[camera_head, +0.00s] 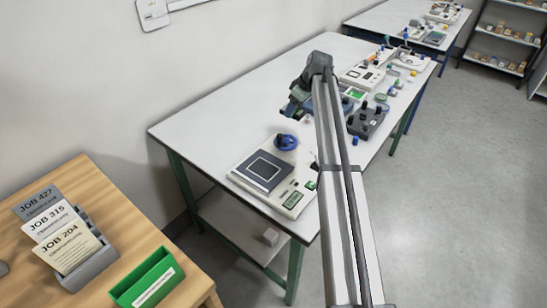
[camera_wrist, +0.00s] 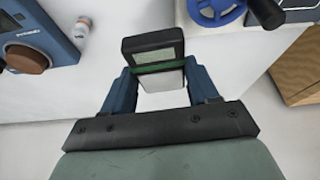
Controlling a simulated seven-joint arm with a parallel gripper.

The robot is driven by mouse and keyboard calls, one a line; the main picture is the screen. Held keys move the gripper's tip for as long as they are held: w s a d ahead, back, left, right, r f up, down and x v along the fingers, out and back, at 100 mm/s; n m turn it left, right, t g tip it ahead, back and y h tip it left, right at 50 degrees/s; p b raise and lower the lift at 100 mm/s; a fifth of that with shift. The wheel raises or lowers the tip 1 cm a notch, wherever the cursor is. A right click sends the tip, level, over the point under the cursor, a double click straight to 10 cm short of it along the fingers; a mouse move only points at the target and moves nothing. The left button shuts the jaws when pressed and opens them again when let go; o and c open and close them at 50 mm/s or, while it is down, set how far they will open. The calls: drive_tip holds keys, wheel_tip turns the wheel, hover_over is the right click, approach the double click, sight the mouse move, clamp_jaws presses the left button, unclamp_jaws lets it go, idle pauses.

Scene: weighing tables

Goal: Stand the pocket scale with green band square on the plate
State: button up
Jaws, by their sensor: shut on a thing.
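My gripper (camera_wrist: 160,78) is shut on the pocket scale with green band (camera_wrist: 155,50), which sits between the two blue fingers in the wrist view. The scale has a dark head with a greenish display, a green band below it and a pale lower part. In the head view my gripper (camera_head: 292,108) is over the white table, beyond the blue wheel; the pocket scale cannot be made out there. The dark square plate (camera_head: 251,177), with a light outline, lies on a pale bench scale (camera_head: 293,200) at the table's near end. My gripper is above and apart from it.
A blue wheel (camera_head: 286,142) stands just behind the plate; it also shows in the wrist view (camera_wrist: 217,8). A blue device with a brown knob (camera_wrist: 27,57) and a small white bottle (camera_wrist: 82,27) are at left there. Dark equipment (camera_head: 366,122) stands farther along the table.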

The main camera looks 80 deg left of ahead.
drive_tip(key=s+d+r+n, duration=0.1)
drive_tip(key=s+d+r, duration=0.2)
drive_tip(key=s+d, duration=0.55)
drive_tip(key=m, duration=0.2)
hover_over(261, 167)
drive_tip(key=w+d, duration=0.1)
drive_tip(key=f, duration=0.2)
wheel_tip(261, 167, down, 8)
drive_tip(key=shift+d+f, duration=0.1)
drive_tip(key=shift+f, duration=0.15)
drive_tip(key=shift+f, duration=0.15)
drive_tip(key=o, duration=1.2)
drive_tip(key=shift+w, duration=0.1)
drive_tip(key=shift+c, duration=0.2)
drive_tip(key=v, duration=1.2)
drive_tip(key=shift+d, duration=0.2)
